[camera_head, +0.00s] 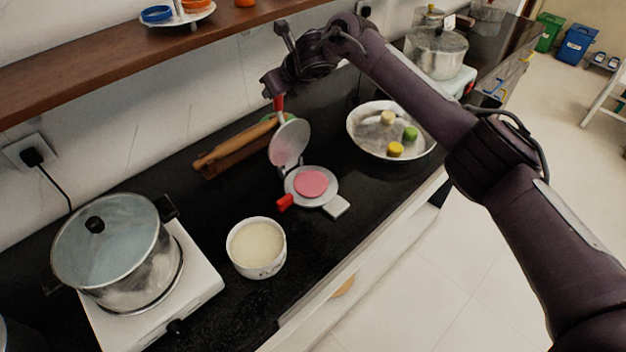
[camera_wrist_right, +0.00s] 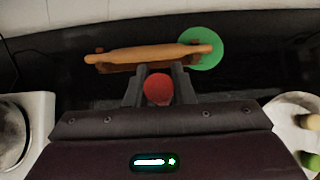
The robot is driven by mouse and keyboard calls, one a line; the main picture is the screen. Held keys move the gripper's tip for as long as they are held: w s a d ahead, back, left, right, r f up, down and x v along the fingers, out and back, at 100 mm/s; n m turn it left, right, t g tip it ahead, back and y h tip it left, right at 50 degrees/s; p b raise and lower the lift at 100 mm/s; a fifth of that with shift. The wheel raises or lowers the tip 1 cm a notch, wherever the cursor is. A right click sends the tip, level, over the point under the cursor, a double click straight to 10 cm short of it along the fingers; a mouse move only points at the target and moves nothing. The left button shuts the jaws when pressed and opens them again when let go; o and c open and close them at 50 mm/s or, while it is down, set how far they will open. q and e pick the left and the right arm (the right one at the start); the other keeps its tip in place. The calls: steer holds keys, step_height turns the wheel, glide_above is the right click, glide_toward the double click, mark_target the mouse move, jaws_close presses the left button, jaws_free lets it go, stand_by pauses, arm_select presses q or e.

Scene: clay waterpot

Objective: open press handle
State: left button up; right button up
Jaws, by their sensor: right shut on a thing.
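The press has a round metal base (camera_head: 327,202) on the black counter with a flat pink disc (camera_head: 311,184) on it. Its round lid (camera_head: 289,143) stands raised, steeply tilted, at the back of the base. A red press handle (camera_head: 278,103) sticks up from the lid; its round red end also shows in the right wrist view (camera_wrist_right: 158,89). My right gripper (camera_head: 276,92) is shut on this handle from above; its fingers (camera_wrist_right: 159,82) flank the red end. A red grip (camera_head: 285,202) sits at the base's left side. My left gripper is out of view.
A rolling pin (camera_head: 235,143) lies on a board behind the press, beside a green disc (camera_wrist_right: 203,48). A white bowl (camera_head: 257,248) stands front left, and a pot (camera_head: 110,250) stands on a stove.

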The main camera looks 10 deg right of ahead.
steer(key=shift+w+a, duration=0.1)
steer(key=w+a, duration=0.1)
steer(key=w+a+f, duration=0.1)
steer(key=shift+w+b, duration=0.3)
steer(key=shift+w, duration=0.05)
stand_by(0.3)
steer(key=shift+r, duration=0.1)
steer(key=shift+w+a+f+b, duration=0.35)
steer(key=shift+w+a, duration=0.1)
stand_by(0.4)
steer(key=o, duration=0.9)
steer(key=shift+w, duration=0.1)
